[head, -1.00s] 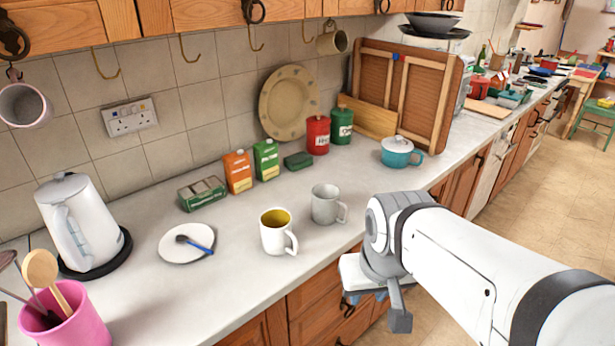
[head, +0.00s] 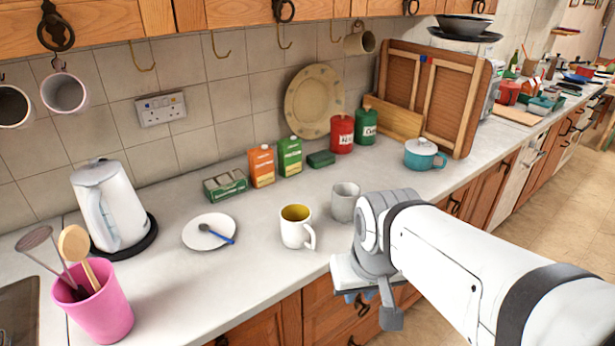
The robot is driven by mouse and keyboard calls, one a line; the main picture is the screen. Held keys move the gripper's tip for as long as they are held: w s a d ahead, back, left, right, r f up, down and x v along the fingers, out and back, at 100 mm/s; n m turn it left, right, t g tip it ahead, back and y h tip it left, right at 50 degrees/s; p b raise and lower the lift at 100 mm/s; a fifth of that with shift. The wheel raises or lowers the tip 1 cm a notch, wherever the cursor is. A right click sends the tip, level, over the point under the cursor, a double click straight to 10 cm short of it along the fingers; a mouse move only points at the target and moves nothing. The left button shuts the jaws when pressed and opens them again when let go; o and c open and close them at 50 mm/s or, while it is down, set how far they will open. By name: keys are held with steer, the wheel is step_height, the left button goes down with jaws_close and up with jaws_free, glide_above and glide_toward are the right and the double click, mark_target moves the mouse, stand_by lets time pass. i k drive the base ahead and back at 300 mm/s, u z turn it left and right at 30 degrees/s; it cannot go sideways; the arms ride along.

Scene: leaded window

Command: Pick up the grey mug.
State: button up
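The grey mug (head: 344,203) stands upright on the worktop (head: 190,290), near its front edge. The wrist of my arm covers its right side and handle in the head view. My gripper (head: 358,298) hangs low in front of the counter edge, to the front right of the mug and apart from it.
A white mug (head: 294,234) with a yellow inside stands just left of the grey mug. A plate (head: 197,236) with a spoon, cartons (head: 262,167), a kettle (head: 110,205) and a pink utensil pot (head: 100,308) stand further left. A teal pot (head: 422,156) is behind right.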

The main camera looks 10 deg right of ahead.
mark_target(345, 195)
steer(key=u, duration=3.45)
steer(key=k, duration=2.65)
steer(key=z, duration=0.85)
steer(key=i, duration=1)
steer(key=z, duration=0.05)
